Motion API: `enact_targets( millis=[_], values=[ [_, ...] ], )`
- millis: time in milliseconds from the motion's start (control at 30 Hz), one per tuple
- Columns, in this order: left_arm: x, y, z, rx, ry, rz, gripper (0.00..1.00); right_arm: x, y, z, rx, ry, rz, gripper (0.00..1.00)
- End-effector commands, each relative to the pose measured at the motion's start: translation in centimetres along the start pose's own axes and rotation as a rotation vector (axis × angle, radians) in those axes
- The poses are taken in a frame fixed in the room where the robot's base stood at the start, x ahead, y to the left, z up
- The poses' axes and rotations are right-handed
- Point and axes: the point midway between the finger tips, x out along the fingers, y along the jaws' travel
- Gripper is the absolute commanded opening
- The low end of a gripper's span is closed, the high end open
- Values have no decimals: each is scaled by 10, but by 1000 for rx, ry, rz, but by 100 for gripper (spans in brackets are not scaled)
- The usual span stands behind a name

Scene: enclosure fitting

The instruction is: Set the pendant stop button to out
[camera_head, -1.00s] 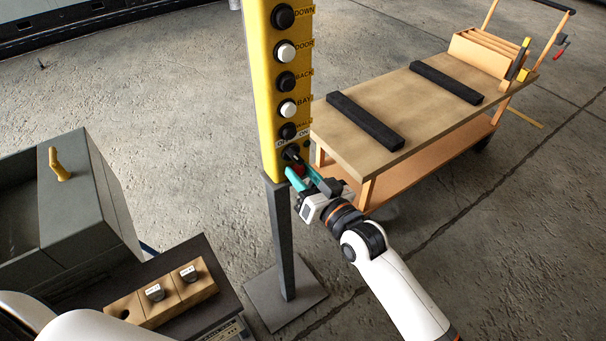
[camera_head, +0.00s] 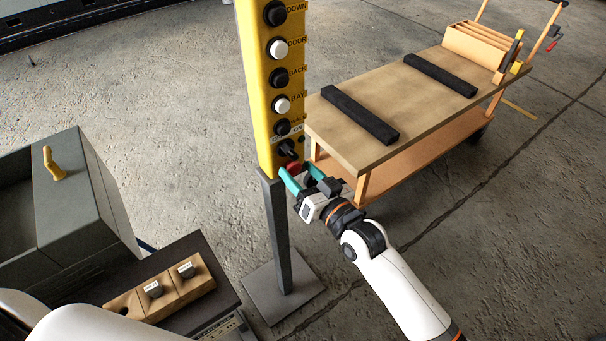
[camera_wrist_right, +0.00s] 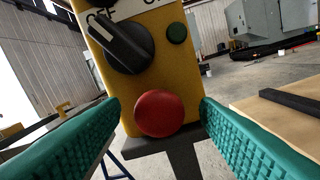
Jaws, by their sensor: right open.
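The yellow pendant (camera_head: 262,90) stands upright on a grey post and carries a column of black and white buttons. Its red stop button (camera_wrist_right: 159,113) is at the bottom of the face, below a black rotary switch (camera_wrist_right: 121,43). In the head view the red button (camera_head: 293,167) is partly hidden by my right gripper (camera_head: 290,177). In the right wrist view that gripper's teal fingers (camera_wrist_right: 160,130) are open, one each side of the red button, with gaps on both sides. Whether the button is in or out is hard to tell. My left gripper is not in view.
A wooden cart (camera_head: 350,145) with two black bars stands right of the pendant, close to my right arm. A grey cabinet (camera_head: 95,190) and a wooden block with labelled knobs (camera_head: 170,287) are at left. The floor around the post base (camera_head: 286,285) is clear.

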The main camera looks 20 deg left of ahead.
Motion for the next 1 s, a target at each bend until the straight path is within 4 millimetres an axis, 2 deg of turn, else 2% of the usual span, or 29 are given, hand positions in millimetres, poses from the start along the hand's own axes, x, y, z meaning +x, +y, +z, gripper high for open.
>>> enact_targets(
  millis=[167, 267, 500, 700, 833, 1000],
  values=[
    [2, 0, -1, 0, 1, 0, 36, -11, -1, -1, 1, 0, -1, 56],
    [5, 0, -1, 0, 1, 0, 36, -27, -1, -2, 1, 2, -1, 56],
    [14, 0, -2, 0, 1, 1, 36, -80, -1, -3, -1, 2, -1, 56],
    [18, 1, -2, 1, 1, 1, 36, -111, -1, -2, 0, 0, -1, 56],
    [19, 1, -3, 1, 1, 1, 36, -120, 0, -1, 0, 0, 0, 56],
    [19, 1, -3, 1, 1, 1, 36, -122, 0, 0, 0, -1, 0, 56]
  ],
)
